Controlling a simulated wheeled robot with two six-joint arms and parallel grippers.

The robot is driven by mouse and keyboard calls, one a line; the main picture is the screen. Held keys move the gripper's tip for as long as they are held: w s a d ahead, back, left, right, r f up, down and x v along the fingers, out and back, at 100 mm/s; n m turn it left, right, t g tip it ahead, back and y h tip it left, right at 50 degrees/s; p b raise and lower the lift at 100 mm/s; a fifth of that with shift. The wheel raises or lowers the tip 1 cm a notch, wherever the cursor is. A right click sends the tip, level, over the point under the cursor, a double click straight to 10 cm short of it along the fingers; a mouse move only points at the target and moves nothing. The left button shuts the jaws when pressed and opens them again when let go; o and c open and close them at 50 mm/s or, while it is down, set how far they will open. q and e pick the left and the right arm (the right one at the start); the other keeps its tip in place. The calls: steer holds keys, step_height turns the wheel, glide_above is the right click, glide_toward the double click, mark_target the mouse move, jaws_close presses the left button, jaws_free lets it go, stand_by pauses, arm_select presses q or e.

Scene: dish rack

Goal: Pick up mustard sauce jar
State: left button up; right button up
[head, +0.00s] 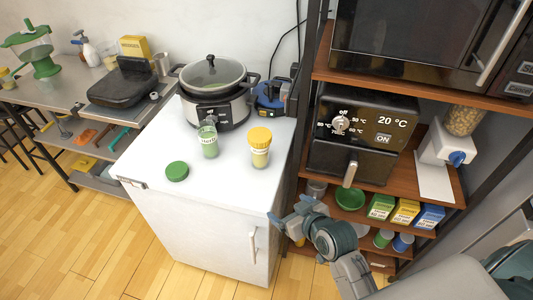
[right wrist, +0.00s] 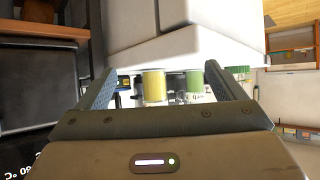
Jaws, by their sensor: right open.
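The mustard sauce jar (head: 260,150) has a yellow lid and stands upright on the white cabinet top near its right edge. My right gripper (head: 291,211) is open and empty, in front of the cabinet's right front corner, apart from the jar and nearer to me. In the right wrist view, my open fingers (right wrist: 165,90) frame a yellow shape (right wrist: 153,85), probably the mustard jar, and a green one (right wrist: 195,82) beside it, both beyond the fingertips. My left gripper is not in view.
A green-labelled jar (head: 208,140) stands left of the mustard jar, with a green lid (head: 177,171) lying nearby. A cooker (head: 213,90) and a blue tool (head: 271,97) sit behind. A brown shelf (head: 406,166) with an oven (head: 365,130) rises at the right.

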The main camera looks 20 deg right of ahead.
step_height(320, 180, up, 2)
steer(key=w+a+t, duration=0.1)
steer(key=w, duration=0.2)
steer(key=m+t, duration=0.1)
steer(key=t, duration=0.4)
glide_toward(259, 134)
steer(key=w, duration=0.1)
steer(key=w+p, duration=0.1)
steer(key=w+a, duration=0.1)
steer(key=w, duration=0.1)
steer(key=shift+f, duration=0.3)
steer(key=shift+w+a+f+p, duration=0.1)
steer(key=shift+w+p, duration=0.3)
steer(key=shift+w, duration=0.1)
steer(key=w+p, duration=0.2)
steer(key=w, duration=0.2)
steer(key=shift+w, duration=0.55)
steer(key=shift+s, duration=0.1)
steer(key=shift+c, duration=1.4)
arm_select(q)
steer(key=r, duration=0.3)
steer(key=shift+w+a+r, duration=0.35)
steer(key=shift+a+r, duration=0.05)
arm_select(e)
steer(key=c, duration=1.4)
